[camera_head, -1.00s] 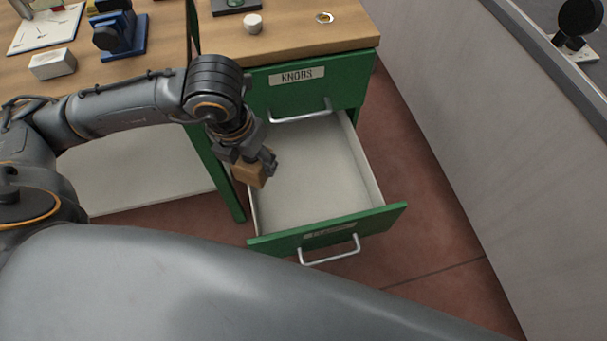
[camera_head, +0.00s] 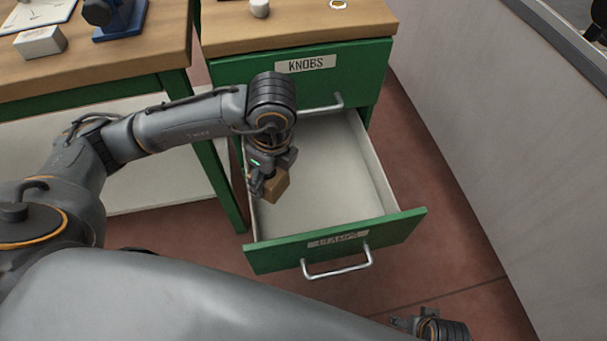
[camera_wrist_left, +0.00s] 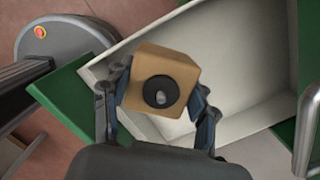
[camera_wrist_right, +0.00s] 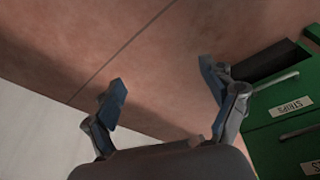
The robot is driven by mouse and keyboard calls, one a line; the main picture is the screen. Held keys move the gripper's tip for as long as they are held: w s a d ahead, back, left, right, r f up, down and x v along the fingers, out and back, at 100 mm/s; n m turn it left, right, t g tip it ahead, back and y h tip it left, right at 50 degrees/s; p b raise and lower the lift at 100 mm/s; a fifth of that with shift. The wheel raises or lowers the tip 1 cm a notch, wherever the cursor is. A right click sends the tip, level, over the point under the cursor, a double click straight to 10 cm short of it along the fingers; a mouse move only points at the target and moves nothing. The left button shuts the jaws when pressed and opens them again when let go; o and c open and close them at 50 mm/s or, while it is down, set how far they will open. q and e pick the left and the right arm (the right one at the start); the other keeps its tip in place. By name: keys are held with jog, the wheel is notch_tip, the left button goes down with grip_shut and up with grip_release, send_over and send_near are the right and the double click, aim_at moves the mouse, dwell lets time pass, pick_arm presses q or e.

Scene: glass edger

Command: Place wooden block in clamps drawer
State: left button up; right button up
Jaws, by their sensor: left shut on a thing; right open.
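The wooden block (camera_head: 277,187) is a light brown cube held by my left gripper (camera_head: 266,184). In the left wrist view the block (camera_wrist_left: 180,68) sits between the two fingers and shows a dark round knob-like mark on its face. The clamps drawer (camera_head: 333,243) is pulled open, with a green front, a metal handle and a pale, bare interior. My left gripper and the block are over the left part of the drawer opening; whether the block touches the drawer cannot be told. My right gripper (camera_wrist_right: 165,95) is open and empty above the floor.
The closed knobs drawer (camera_head: 306,68) is above the open one, under a wooden top with a white knob (camera_head: 260,8). A workbench at left holds a white block (camera_head: 40,42) and a blue device (camera_head: 120,20). A grey wall stands at right; a strips drawer (camera_wrist_right: 290,107) shows in the right wrist view.

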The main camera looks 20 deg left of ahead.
pick_arm(q)
jog(key=w+d+f, duration=0.1)
jog(key=w+f, duration=0.1)
jog(key=w, duration=0.1)
jog(key=w+d+f+b, duration=0.1)
jog(key=w+f, duration=0.2)
jog(key=w+d+f, duration=0.1)
jog(key=w+f, duration=0.1)
jog(key=shift+w+f+b, duration=0.3)
jog(key=shift+w+b, duration=0.05)
jog(key=shift+w, duration=0.05)
jog(key=f, duration=0.3)
jog(key=shift+w+d+f+b, duration=0.1)
jog(key=shift+w+b, duration=0.15)
jog(key=shift+b, duration=0.15)
jog(key=shift+f, duration=0.15)
pick_arm(e)
jog(key=w+v, duration=0.2)
jog(key=v, duration=0.7)
jog(key=shift+w+r, duration=0.25)
jog(key=shift+r, duration=0.2)
pick_arm(q)
jog(key=shift+f, duration=0.1)
pick_arm(e)
jog(key=shift+r+t, duration=0.1)
jog(key=shift+t, duration=0.2)
